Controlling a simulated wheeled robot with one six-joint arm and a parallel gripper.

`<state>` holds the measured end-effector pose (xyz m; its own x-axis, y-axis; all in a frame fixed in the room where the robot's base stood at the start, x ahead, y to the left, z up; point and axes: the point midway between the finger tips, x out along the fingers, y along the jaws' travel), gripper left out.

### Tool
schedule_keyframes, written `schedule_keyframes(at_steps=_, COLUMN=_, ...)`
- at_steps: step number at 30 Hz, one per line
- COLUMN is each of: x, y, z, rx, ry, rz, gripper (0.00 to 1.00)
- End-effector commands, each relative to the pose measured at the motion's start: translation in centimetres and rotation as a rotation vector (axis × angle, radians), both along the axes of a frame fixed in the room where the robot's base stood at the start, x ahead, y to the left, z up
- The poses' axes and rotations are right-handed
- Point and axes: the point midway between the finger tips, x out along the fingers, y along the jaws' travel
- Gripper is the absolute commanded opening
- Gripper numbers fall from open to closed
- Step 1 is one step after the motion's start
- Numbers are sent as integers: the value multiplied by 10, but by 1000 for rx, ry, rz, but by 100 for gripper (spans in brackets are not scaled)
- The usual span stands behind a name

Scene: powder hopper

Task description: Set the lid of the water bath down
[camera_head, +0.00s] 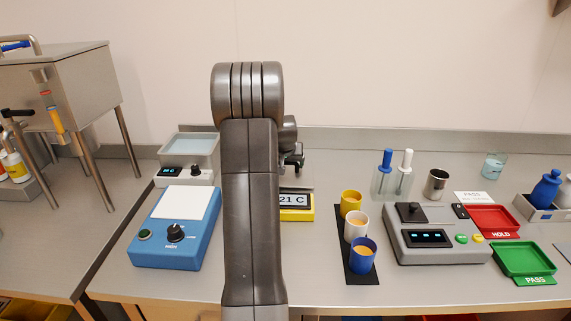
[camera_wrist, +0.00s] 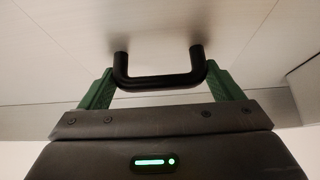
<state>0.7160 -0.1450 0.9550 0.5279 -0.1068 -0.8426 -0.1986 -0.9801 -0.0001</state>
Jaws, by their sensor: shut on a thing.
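The water bath (camera_head: 190,150) stands at the back left of the bench with its top open and pale water showing. My gripper (camera_wrist: 160,76) has its green fingers at the two ends of a black bar handle and is shut on it. The handle is fixed to the lid (camera_wrist: 150,28), a flat brushed-metal plate that fills the upper wrist view. In the head view the lid (camera_head: 298,171) shows partly, right of my arm and behind the yellow 21 C display. My arm hides much of it there. I cannot tell whether it touches the bench.
A blue device with a white top (camera_head: 178,228) stands in front of the bath. The yellow display (camera_head: 296,207) is close to the lid. Cups on a black strip (camera_head: 344,250), a pipette stand (camera_head: 391,180) and a grey instrument (camera_head: 435,240) are to the right.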

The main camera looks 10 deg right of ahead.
Motion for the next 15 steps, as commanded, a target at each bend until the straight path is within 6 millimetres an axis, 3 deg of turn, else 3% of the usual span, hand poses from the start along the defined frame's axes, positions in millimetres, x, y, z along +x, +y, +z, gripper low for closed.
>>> schedule_keyframes(at_steps=11, x=1, y=0, z=-6, rx=-1, ry=-3, rz=0, gripper=55)
schedule_keyframes(at_steps=12, x=0, y=0, z=-6, rx=0, ry=-2, rz=0, gripper=92)
schedule_keyframes(at_steps=13, x=0, y=0, z=-5, rx=0, ry=-2, rz=0, gripper=98)
schedule_keyframes(at_steps=15, x=0, y=0, z=-5, rx=0, ry=-2, rz=0, gripper=100)
